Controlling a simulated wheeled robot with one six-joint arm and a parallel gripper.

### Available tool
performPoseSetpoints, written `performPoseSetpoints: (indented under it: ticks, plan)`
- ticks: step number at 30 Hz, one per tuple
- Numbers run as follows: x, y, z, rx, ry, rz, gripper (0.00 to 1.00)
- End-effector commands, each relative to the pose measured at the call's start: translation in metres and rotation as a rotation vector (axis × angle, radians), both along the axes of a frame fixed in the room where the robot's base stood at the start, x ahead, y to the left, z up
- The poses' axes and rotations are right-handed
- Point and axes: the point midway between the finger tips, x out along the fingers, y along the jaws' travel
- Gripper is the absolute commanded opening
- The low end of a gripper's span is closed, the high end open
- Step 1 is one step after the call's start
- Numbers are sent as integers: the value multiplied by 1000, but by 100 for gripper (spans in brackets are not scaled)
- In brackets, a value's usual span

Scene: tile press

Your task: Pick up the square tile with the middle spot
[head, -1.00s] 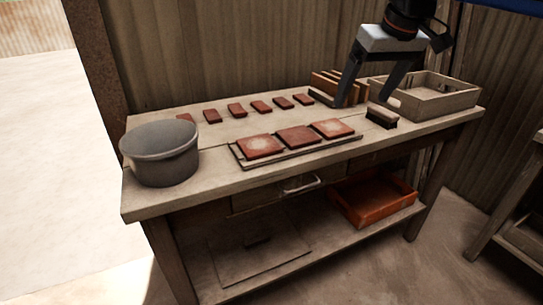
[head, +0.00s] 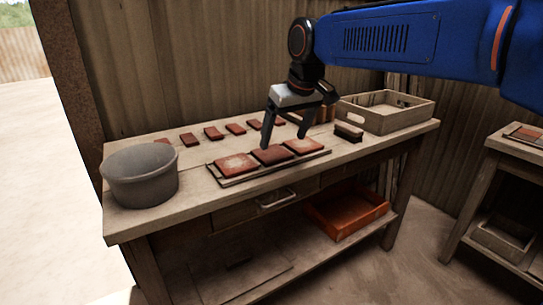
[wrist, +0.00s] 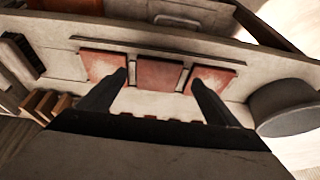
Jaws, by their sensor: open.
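Three square reddish tiles lie in a row on a wooden board (head: 226,182) on the workbench. The middle tile (head: 270,156) is plain dark red; the left tile (head: 235,165) and right tile (head: 304,146) have paler patches on top. My gripper (head: 284,142) is open and empty, its fingers pointing down over the middle and right part of the row. In the wrist view the middle tile (wrist: 158,75) lies between the two spread fingers, with a tile on each side. I cannot tell the exact height of the fingertips above the tiles.
A grey bucket (head: 140,178) stands at the bench's left end. Several small tiles (head: 213,132) line the back. A brush (head: 348,132) and a wooden crate (head: 420,112) are at the right. An orange tray (head: 345,212) sits on the lower shelf.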

Motion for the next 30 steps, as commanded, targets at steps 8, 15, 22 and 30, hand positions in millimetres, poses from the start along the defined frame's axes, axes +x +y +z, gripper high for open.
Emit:
performPoseSetpoints:
  ticks: [8,15,22,30]
  plan:
    - [5,4,-16,1,-1,0,84]
    - [11,7,-39,-1,2,0,84]
    - [19,12,-62,0,0,0,84]
    - [20,13,-63,1,-1,0,72]
